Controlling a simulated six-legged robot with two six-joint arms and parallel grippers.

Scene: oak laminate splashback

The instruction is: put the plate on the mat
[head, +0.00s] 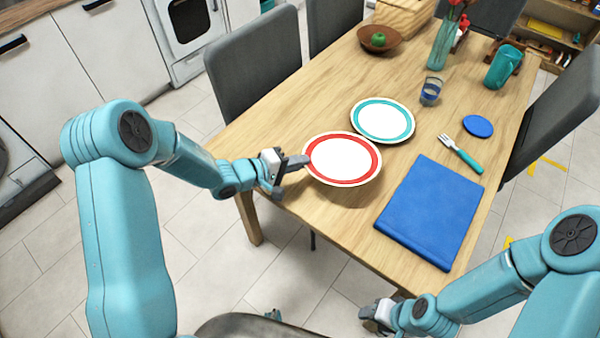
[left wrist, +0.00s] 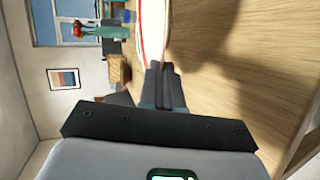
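A white plate with a red rim band (head: 343,158) is at the left side of the table in the head view. My left gripper (head: 303,161) is shut on its left rim. The plate appears edge-on above the left gripper's fingers (left wrist: 161,85) in the left wrist view, apart from the table, with a shadow beside it. The blue rectangular mat (head: 430,212) lies bare near the table's front right edge. My right gripper (head: 376,316) is low beside the front edge, away from the plate; its fingers are too small to read.
A teal-rimmed plate (head: 383,121) lies just behind the red-rimmed one. A fork (head: 460,153) and a blue coaster (head: 478,126) lie behind the mat. A glass (head: 431,92), vase (head: 441,45), bowl (head: 379,39) and teal mug (head: 503,67) stand farther back.

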